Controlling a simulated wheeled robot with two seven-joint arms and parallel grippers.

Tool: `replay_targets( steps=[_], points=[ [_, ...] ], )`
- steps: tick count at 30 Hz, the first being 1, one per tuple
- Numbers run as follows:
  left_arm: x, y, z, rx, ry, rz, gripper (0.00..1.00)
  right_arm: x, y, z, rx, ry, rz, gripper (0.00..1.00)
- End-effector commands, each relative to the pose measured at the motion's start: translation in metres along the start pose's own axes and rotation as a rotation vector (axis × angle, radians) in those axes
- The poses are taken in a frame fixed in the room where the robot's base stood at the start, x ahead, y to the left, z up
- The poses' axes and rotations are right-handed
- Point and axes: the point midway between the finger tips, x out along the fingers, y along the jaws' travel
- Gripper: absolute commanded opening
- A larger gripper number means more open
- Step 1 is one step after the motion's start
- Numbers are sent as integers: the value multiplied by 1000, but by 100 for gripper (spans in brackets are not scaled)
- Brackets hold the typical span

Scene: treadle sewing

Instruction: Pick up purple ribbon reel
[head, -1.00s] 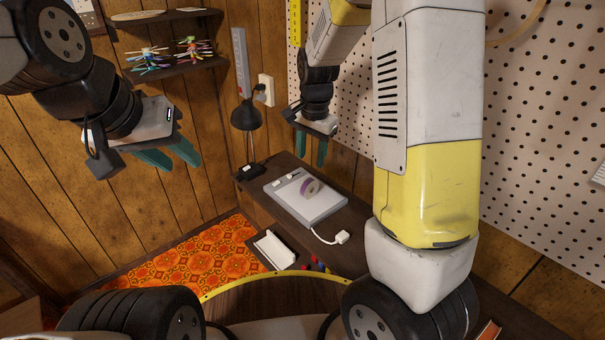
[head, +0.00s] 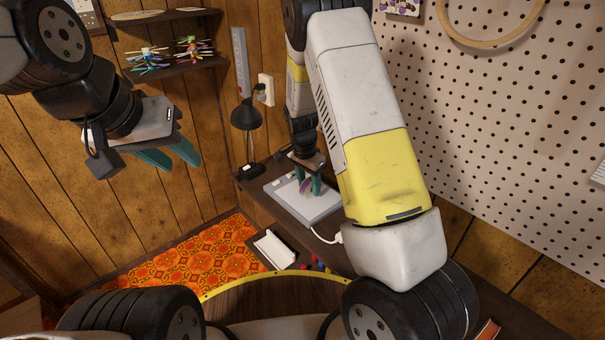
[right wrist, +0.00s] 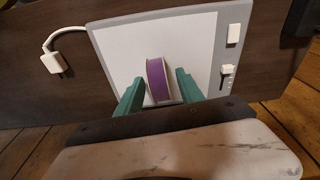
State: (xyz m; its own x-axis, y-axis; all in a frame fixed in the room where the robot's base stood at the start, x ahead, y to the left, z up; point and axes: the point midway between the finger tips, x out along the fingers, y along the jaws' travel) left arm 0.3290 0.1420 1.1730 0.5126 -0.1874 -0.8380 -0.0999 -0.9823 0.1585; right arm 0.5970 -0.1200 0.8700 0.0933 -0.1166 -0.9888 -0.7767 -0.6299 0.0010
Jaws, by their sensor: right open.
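The purple ribbon reel (head: 304,187) stands on edge on a white and grey light pad (head: 321,210) on the dark table. In the right wrist view the reel (right wrist: 157,79) shows its purple rim between the two green fingers, with the pad (right wrist: 191,28) behind it. My right gripper (head: 310,189) is lowered over the reel, open, with one finger on each side. In the right wrist view the right gripper's fingers (right wrist: 160,92) appear apart from the reel, with a small gap at each side. My left gripper (head: 170,158) hangs open and empty at the left, away from the table.
A black desk lamp (head: 246,117) stands behind the pad near the wall. A white cable and plug (right wrist: 55,62) lie beside the pad. A white tray-like item (head: 274,249) and small coloured pieces (head: 318,265) are nearer me. A pegboard (head: 490,120) rises at right.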

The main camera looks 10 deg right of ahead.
Motion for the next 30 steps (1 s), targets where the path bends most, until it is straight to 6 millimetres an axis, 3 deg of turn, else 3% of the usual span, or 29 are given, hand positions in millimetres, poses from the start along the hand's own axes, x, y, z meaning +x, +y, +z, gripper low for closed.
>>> replay_targets(
  steps=[7, 14, 25, 30],
  points=[
    [0, 0, 0, 0, 0, 0, 36, 2, 0, 0, 0, 1, -2, 45],
    [0, 0, 0, 0, 0, 0, 36, 2, 0, 0, 0, 0, -2, 0],
    [0, 0, 0, 0, 0, 0, 36, 0, 0, 0, 0, 1, -2, 0],
    [0, 0, 0, 0, 0, 0, 36, -10, -1, -2, 0, 2, -4, 0]
  ],
)
